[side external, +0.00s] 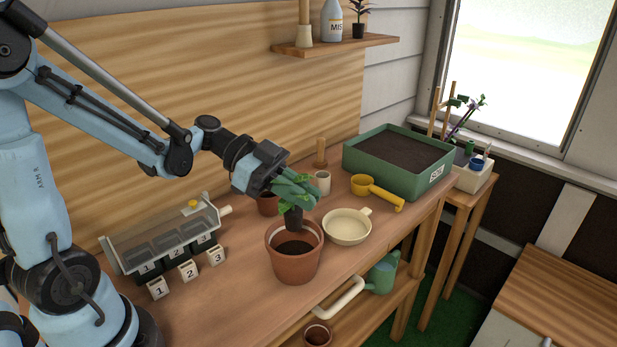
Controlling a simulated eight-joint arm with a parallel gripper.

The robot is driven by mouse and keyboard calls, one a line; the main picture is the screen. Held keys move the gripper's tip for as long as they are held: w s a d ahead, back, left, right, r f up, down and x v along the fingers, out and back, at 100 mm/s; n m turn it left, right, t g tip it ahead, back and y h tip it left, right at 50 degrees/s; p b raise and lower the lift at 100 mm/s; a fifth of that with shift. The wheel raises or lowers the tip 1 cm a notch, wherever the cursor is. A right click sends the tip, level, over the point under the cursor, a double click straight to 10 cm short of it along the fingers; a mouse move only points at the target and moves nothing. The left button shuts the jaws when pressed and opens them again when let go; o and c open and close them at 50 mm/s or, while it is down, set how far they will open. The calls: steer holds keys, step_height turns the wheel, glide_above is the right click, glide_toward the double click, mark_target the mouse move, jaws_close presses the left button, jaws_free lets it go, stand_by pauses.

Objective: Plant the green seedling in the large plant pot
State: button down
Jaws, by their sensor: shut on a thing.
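The green seedling (293,201) hangs from my gripper (280,185), which is shut on it. Its leaves spread around the fingertips and partly hide them. Its dark root plug (294,219) points down, over the large plant pot (293,266). The pot is terracotta, stands upright on the bench and holds dark soil. The plug's lower end overlaps the pot's back rim in this view; I cannot tell whether it touches the soil.
A cream bowl (347,228) stands close right of the pot, with a yellow scoop (378,190) behind it. A smaller terracotta pot (267,206) is behind the seedling. Numbered blocks (188,270) and a tray (150,231) lie left. A green soil box (376,172) stands back right.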

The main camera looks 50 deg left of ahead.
steer(key=shift+f, duration=2.85)
steer(key=c, duration=1.1)
jaws_free()
steer(key=shift+c, duration=0.3)
steer(key=shift+r, duration=0.1)
steer(key=shift+r, duration=4.4)
